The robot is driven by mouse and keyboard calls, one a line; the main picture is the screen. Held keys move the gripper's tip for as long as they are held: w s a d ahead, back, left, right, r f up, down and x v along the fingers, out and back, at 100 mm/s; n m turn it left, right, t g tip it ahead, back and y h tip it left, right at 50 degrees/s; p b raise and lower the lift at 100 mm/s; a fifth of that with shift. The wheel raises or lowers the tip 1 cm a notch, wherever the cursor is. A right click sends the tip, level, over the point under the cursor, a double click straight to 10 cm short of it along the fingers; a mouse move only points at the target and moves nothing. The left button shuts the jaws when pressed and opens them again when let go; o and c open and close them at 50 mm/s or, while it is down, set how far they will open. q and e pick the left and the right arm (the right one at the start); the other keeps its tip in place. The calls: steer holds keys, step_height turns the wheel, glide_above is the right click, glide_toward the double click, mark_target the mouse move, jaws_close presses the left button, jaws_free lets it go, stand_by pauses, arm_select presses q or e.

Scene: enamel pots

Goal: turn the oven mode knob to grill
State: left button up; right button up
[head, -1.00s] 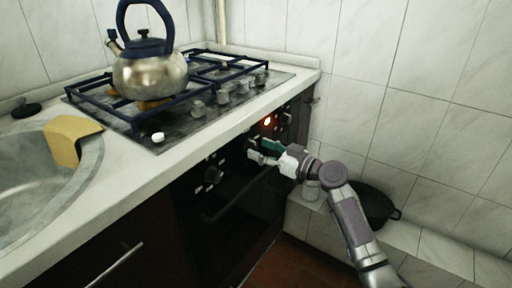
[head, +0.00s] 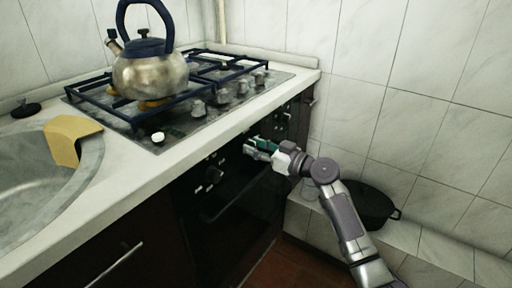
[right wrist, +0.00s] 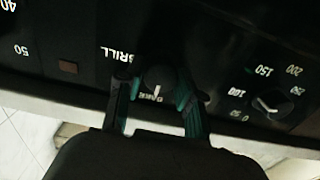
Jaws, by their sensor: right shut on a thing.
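The oven mode knob (right wrist: 158,80) is a small dark round knob with a white pointer line, seen in the right wrist view on the black oven panel (head: 225,150). The pointer points toward the bottom of that picture. The word GRILL (right wrist: 119,55) is printed upside down to the knob's left; lettering below the knob is too small to read. My right gripper (right wrist: 157,92) has one finger on each side of the knob and is shut on it. In the head view the right gripper (head: 257,148) is at the panel and hides the knob. My left gripper is not in view.
Another dial (right wrist: 271,102) with numbers is close to the right finger in the wrist view. A dark red indicator (right wrist: 68,67) is unlit. The counter edge overhangs the panel. A kettle (head: 150,75) stands on the hob; a black pot (head: 370,205) is on the low ledge.

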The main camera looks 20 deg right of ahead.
steer(key=shift+m, duration=1.9)
steer(key=m+p, duration=0.1)
steer(key=m, duration=0.4)
steer(key=shift+d+m+p, duration=0.1)
steer(key=shift+m+p, duration=0.2)
steer(key=shift+p, duration=0.1)
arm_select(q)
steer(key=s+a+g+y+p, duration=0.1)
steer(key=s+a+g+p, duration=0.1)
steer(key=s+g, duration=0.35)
arm_select(e)
steer(key=m, duration=0.4)
steer(key=shift+w, duration=0.1)
steer(key=m+p, duration=0.2)
steer(key=m, duration=0.2)
steer(key=shift+f, duration=0.1)
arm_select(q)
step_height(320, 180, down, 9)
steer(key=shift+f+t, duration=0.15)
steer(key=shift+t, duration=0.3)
arm_select(e)
steer(key=shift+m, duration=0.4)
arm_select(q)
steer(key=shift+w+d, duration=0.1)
